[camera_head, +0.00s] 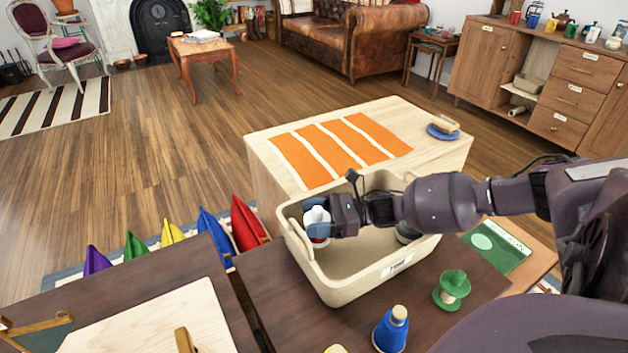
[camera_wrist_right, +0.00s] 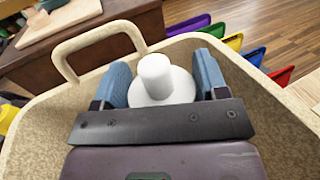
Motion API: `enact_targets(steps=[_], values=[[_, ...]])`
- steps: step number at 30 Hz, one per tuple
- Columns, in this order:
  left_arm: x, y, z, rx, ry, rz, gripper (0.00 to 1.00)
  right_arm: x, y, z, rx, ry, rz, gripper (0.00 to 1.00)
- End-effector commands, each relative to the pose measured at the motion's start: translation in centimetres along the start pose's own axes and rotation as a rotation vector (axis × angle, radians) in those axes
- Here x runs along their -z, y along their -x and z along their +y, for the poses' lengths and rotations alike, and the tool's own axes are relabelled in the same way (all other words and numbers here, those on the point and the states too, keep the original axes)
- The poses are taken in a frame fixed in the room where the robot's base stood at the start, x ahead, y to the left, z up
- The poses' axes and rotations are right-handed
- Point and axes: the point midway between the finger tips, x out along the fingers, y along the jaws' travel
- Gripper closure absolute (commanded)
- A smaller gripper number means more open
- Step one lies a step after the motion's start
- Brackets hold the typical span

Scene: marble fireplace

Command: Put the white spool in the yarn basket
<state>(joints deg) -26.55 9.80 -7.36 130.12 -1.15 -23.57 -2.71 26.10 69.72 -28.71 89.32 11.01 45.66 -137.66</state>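The white spool (camera_wrist_right: 157,80) is between the two blue fingers of my right gripper (camera_wrist_right: 163,85) in the right wrist view, its flange against both fingers. In the head view the white spool (camera_head: 317,215) and the right gripper (camera_head: 318,228) are inside the opening of the beige yarn basket (camera_head: 345,283), near its left wall. The basket has a small white label on its front. Whether the spool touches the basket floor cannot be told. My left gripper is not in view.
A grey round item (camera_head: 407,234) sits in the basket's right part, partly hidden by my arm. A wooden surface with an orange striped cloth (camera_head: 340,148) lies behind.

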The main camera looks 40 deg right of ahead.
Motion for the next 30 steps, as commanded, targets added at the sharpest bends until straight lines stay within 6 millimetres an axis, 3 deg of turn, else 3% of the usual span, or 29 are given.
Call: enact_targets(steps=[1,4,13,18,24,30], values=[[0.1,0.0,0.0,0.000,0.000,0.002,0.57,-0.1,0.0,0.0,0.000,0.001,0.000,0.25],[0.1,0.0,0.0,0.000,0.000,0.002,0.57,-0.1,0.0,0.0,0.000,0.000,0.000,0.12],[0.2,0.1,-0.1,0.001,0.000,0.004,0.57,-0.3,0.0,0.0,0.000,0.001,0.000,0.12],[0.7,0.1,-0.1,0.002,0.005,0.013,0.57,-1.6,0.1,-0.1,0.000,0.004,0.001,0.12],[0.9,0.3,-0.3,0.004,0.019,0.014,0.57,-1.5,3.6,-0.1,0.004,0.004,-0.002,0.12],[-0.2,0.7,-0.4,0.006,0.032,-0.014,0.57,-1.4,6.3,-0.1,0.001,0.003,-0.002,0.12]])
